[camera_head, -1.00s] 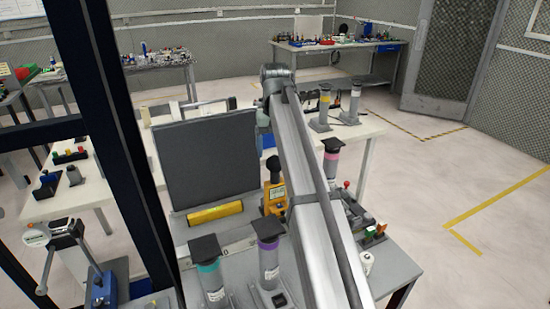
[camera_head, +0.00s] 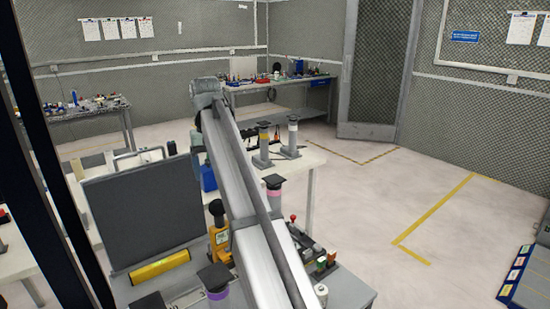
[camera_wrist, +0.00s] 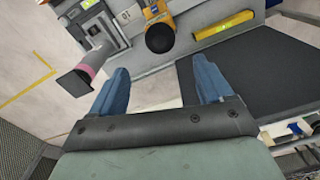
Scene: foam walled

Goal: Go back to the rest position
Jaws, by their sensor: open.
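My gripper (camera_wrist: 160,92) shows in the wrist view with its two blue fingers spread wide apart and nothing between them. It is above the work table, between a pink-banded cylinder (camera_wrist: 95,62) on the left and a dark panel (camera_wrist: 240,75) on the right. In the head view my arm reaches up from the bottom across the table; the gripper itself is hidden there.
The head view shows the upright dark panel (camera_head: 145,215), a yellow level (camera_head: 160,267), a yellow handheld device (camera_head: 219,243) and a purple-banded cylinder (camera_head: 214,285) near my arm. The pink-banded cylinder (camera_head: 272,198) stands right of it. Open floor (camera_head: 400,190) lies farther right.

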